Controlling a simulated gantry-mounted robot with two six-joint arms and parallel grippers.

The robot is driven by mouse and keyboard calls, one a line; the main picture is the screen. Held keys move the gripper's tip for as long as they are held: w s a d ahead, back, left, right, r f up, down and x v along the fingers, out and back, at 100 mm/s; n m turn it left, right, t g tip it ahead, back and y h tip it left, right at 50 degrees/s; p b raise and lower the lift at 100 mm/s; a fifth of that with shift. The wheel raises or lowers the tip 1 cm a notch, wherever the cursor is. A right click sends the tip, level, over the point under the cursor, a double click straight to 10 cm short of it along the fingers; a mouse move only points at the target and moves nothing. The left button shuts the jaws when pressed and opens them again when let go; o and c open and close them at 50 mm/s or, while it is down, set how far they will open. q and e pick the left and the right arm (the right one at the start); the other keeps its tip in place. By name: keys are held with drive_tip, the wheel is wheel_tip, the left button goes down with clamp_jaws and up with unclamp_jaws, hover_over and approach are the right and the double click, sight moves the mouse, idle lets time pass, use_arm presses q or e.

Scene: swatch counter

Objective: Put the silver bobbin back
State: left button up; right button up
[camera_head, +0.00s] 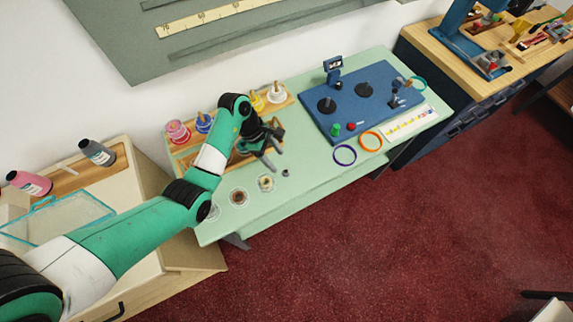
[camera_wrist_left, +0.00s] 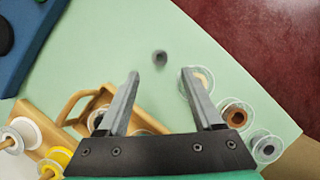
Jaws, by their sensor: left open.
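A clear-flanged bobbin with a grey, silver-looking core (camera_wrist_left: 267,147) lies at the end of a row of bobbins on the pale green counter. In the head view this silver bobbin (camera_head: 214,212) is partly hidden by my arm. A brown bobbin (camera_wrist_left: 236,115) and a cream bobbin (camera_wrist_left: 206,82) lie in the same row; the cream one is partly behind a finger in the wrist view. My left gripper (camera_head: 273,153) is open and empty above the counter, over the front of the wooden tray (camera_wrist_left: 69,112). Its fingers (camera_wrist_left: 163,82) point toward a small dark round piece (camera_wrist_left: 160,57).
A wooden rack with pink (camera_head: 177,132), blue (camera_head: 204,122), yellow (camera_head: 257,102) and white (camera_head: 277,93) spools stands behind the gripper. A blue board (camera_head: 350,115), purple ring (camera_head: 345,155) and orange ring (camera_head: 370,140) lie to the right. The counter's front middle is clear.

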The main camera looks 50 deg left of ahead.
sight(283, 171)
use_arm(q)
drive_tip(key=shift+x, duration=1.1)
drive_tip(key=b+x, duration=0.3)
drive_tip(key=x, duration=0.2)
drive_tip(key=shift+f, duration=0.1)
clamp_jaws()
